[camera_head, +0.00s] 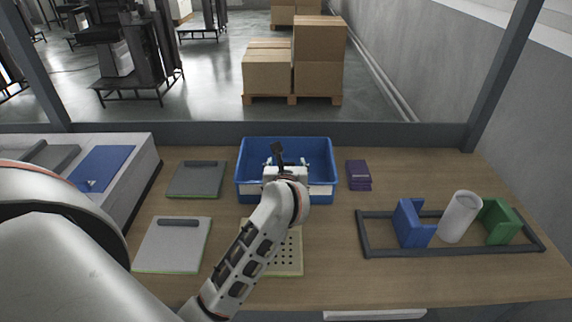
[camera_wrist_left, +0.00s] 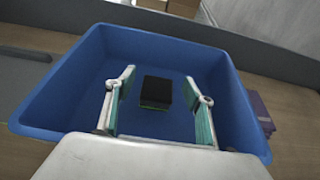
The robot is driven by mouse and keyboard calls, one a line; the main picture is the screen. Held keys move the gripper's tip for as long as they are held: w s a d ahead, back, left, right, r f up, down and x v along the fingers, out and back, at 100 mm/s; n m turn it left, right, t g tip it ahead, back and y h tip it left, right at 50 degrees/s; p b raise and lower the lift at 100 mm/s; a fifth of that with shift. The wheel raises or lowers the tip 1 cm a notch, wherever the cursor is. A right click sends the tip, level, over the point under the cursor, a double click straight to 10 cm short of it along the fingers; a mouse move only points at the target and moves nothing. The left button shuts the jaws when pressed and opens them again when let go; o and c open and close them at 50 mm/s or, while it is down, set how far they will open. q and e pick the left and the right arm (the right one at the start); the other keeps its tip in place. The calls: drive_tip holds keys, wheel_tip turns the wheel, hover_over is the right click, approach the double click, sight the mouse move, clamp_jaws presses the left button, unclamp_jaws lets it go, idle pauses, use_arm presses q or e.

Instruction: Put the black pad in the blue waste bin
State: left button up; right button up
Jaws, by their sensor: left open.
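The blue waste bin (camera_head: 325,150) stands at the back middle of the wooden table, and it fills most of the left wrist view (camera_wrist_left: 75,95). My left gripper (camera_head: 287,164) is over the bin with its fingers pointing into it. In the left wrist view, its two fingers (camera_wrist_left: 158,108) are spread apart. The black pad (camera_wrist_left: 157,92), a small dark block with a green lower edge, shows inside the bin between and beyond the fingers. It looks apart from both fingers. I cannot tell whether it rests flat on the bin floor. My right gripper is not in view.
A purple box (camera_head: 359,175) stands just right of the bin. Grey panels (camera_head: 196,180) lie to the left. A perforated board (camera_head: 286,258) lies below my arm. A dark frame (camera_head: 375,253) at right holds blue and green blocks and a white cylinder (camera_head: 459,217).

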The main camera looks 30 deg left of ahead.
use_arm(q)
drive_tip(key=shift+r+p, duration=0.4)
drive_tip(key=shift+r, duration=0.15)
drive_tip(key=v, duration=1.2)
